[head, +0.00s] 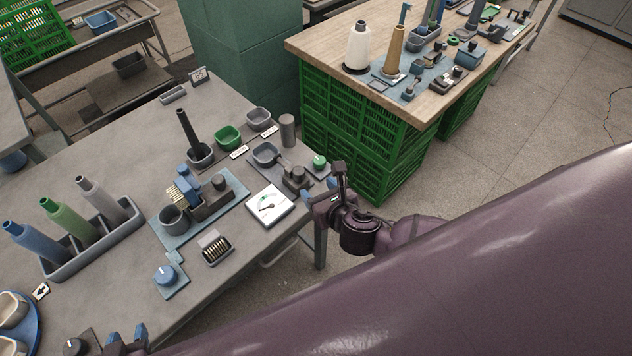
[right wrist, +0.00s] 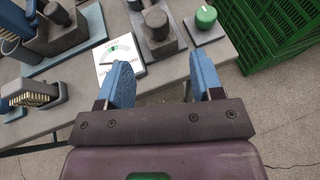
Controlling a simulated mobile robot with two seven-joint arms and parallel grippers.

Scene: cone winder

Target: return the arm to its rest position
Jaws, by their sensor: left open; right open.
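My right gripper (head: 320,192) is at the right edge of the grey table (head: 110,110), beside the green-knobbed box (head: 319,162). In the right wrist view its two blue fingers (right wrist: 160,66) stand wide apart with nothing between them. The dial gauge (right wrist: 121,50) and a dark cylinder on a block (right wrist: 158,32) lie just beyond the fingertips. My left gripper (head: 126,338) shows only partly at the bottom left of the head view, its blue fingers apart near a dark knob (head: 74,346). What lies between them is hard to see.
A rack (head: 100,246) holds blue, green and grey cones at the left. A blue winding fixture (head: 183,236) and bowls (head: 228,137) stand mid-table. Green crates (head: 350,130) under a wooden-topped table (head: 320,45) stand behind my right gripper. Open floor (head: 500,130) lies to the right.

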